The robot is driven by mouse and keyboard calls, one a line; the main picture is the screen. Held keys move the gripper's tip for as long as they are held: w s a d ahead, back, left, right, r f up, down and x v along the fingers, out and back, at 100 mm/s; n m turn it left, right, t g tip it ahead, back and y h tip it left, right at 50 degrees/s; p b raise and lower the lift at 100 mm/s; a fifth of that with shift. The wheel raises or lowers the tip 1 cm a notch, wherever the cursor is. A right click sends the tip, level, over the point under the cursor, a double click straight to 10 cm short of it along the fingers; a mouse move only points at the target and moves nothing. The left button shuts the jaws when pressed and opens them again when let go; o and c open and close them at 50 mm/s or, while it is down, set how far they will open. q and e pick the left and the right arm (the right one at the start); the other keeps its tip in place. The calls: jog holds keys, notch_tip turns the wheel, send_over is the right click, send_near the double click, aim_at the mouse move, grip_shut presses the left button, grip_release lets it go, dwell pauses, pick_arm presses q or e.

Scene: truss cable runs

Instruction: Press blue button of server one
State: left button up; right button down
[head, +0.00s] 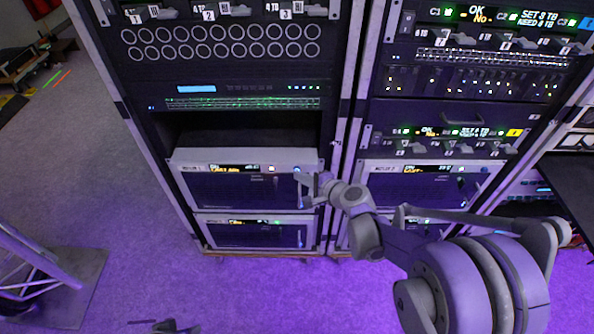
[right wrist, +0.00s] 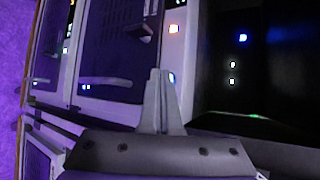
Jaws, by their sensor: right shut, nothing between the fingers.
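Server one (head: 230,186) is the upper dark unit with a pale front frame in the left rack. I cannot tell whether the tips touch the button. My left gripper is not identifiable in view.
A similar server (head: 425,185) sits in the right rack, with another unit (head: 260,234) below server one. A handle sticks out at server one's right side. A truss stand (head: 35,265) stands at the lower left. The floor before the left rack is mostly clear.

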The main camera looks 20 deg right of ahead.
jog(key=shift+s, duration=0.1)
dwell(0.3)
jog(key=shift+s+a, duration=0.2)
jog(key=shift+s, duration=0.45)
jog(key=shift+s, duration=0.1)
jog(key=shift+s+a, duration=0.25)
jog(key=shift+s, duration=0.5)
jog(key=shift+s+a, duration=0.2)
jog(key=shift+s, duration=0.6)
jog(key=shift+s+a, duration=0.25)
jog(key=shift+s, duration=0.5)
